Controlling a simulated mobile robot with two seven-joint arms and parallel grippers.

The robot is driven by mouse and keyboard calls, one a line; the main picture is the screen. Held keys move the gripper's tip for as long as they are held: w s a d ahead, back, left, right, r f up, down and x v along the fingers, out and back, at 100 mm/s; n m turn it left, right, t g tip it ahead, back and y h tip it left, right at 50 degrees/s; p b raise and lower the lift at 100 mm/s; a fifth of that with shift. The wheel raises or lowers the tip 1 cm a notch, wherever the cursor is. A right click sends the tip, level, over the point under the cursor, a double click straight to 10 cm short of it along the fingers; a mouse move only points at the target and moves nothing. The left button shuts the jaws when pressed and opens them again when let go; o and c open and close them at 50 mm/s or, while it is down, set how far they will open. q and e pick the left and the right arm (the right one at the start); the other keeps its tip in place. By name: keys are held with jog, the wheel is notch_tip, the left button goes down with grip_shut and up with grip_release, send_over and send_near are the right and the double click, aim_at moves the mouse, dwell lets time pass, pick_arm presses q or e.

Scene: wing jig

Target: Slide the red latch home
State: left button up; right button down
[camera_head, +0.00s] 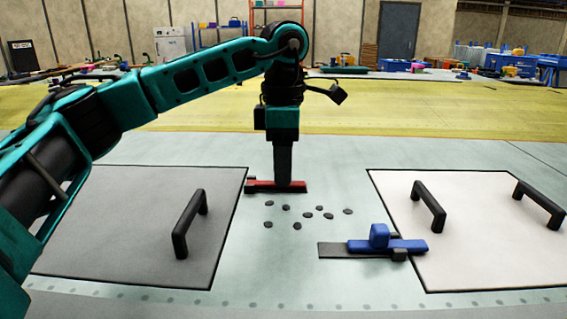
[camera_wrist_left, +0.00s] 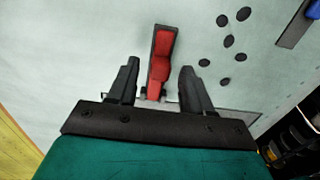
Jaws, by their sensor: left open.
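The red latch (camera_head: 293,187) lies on the pale surface near the upper right corner of the grey panel (camera_head: 110,225). It is a red bar on a dark base. My left gripper (camera_head: 283,178) points down over it and hides part of it in the head view. In the left wrist view the red latch (camera_wrist_left: 160,60) shows between the two dark fingers (camera_wrist_left: 158,88), with a gap on both sides. The left gripper is open. I cannot tell its exact height above the latch. My right gripper is not in view.
A blue latch (camera_head: 395,245) on a dark rail sits at the left edge of the white panel (camera_head: 480,265). Black handles (camera_head: 190,222) stand up from both panels. Several dark round spots (camera_head: 297,226) lie between the panels, where the surface is otherwise clear.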

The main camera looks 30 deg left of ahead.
pick_arm(q)
grip_shut()
dwell(0.5)
